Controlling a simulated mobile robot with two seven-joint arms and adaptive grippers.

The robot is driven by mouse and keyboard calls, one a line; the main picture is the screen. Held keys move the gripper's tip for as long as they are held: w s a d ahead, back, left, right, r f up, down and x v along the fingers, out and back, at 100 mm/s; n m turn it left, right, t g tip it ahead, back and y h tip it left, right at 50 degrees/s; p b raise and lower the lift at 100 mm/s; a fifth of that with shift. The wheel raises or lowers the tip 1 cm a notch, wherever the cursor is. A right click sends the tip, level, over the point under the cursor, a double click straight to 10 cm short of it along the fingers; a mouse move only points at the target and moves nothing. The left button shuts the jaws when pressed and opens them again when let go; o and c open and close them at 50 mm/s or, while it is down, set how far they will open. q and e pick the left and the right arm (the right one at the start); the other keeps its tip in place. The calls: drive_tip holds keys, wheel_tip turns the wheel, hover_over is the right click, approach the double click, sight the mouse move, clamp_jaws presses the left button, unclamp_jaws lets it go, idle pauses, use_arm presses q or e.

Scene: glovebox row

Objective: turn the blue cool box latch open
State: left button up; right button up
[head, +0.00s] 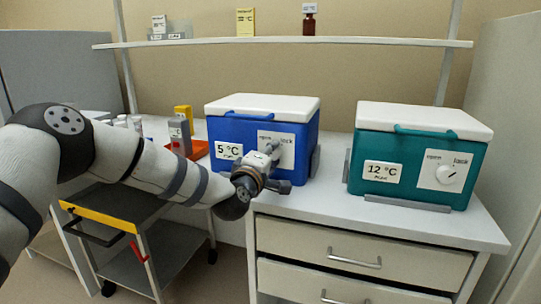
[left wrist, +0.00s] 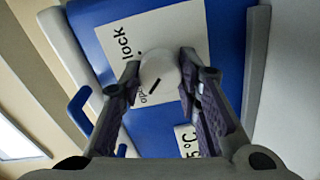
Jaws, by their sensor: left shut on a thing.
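The blue cool box (head: 232,129) with a white lid stands on the counter, marked 5 °C. Its white plate with "open" and "lock" is partly hidden by my left gripper (head: 274,152) in the head view. The left wrist view shows the latch, a round white knob (left wrist: 158,70), on the plate (left wrist: 185,30). My left gripper (left wrist: 160,75) is shut on this knob, one finger on each side. A short dark slanted mark shows on the knob's lower part, near the partly hidden word "open". My right gripper is not in view.
A teal cool box (head: 416,150) marked 12 °C, with its own knob, stands to the right. A red tray (head: 199,150) and small items are to the left. A cart (head: 150,225) stands below left. A shelf (head: 300,43) runs above.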

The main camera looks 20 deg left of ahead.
use_arm(q)
drive_tip(key=o, duration=1.1)
drive_tip(key=shift+d, duration=0.1)
drive_tip(key=shift+o, duration=0.2)
drive_tip(key=s, duration=1.2)
drive_tip(key=shift+a, duration=0.2)
